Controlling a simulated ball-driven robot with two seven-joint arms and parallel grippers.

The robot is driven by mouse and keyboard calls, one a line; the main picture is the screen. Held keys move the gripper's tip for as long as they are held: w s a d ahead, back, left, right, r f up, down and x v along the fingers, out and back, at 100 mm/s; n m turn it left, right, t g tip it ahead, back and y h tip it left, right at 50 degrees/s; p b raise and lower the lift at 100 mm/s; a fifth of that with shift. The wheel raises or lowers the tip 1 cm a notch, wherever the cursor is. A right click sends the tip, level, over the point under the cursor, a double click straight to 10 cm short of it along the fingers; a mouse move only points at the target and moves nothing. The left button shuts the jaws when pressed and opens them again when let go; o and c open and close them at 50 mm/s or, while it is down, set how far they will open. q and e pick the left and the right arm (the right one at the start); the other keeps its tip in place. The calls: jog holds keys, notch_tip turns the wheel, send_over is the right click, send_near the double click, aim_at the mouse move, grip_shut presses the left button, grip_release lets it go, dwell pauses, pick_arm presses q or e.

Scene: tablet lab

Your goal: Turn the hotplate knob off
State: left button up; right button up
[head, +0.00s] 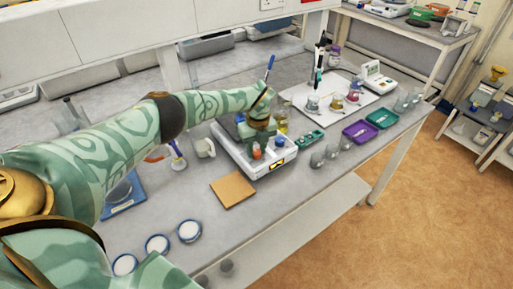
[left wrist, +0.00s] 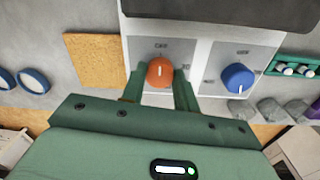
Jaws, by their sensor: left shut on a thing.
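The hotplate (head: 275,163) is a white box on the bench, with its front panel facing the bench's front edge. In the left wrist view its panel (left wrist: 209,50) carries an orange knob (left wrist: 160,73) and a blue knob (left wrist: 238,78). The orange knob's white mark points roughly towards the "OFF" print above it. The blue knob's mark points down in the picture. My left gripper (left wrist: 160,80) is shut on the orange knob, one finger on each side. In the head view my left gripper (head: 258,145) is at the panel, partly hiding the orange knob. My right gripper is not in view.
A green tray (head: 309,139) and a purple tray (head: 360,132) lie to the right. Round dishes (head: 189,231) are near the front edge.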

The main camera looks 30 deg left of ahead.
aim_at(258, 150)
pick_arm(q)
jog(key=shift+r, duration=0.1)
jog(key=o, duration=1)
jog(key=r, duration=0.5)
jog(key=r+p, duration=0.1)
jog(key=r, duration=1)
jog(key=shift+w+d+r+p, duration=0.1)
jog(key=shift+w+d+p, duration=0.05)
jog(key=shift+w+p, duration=0.2)
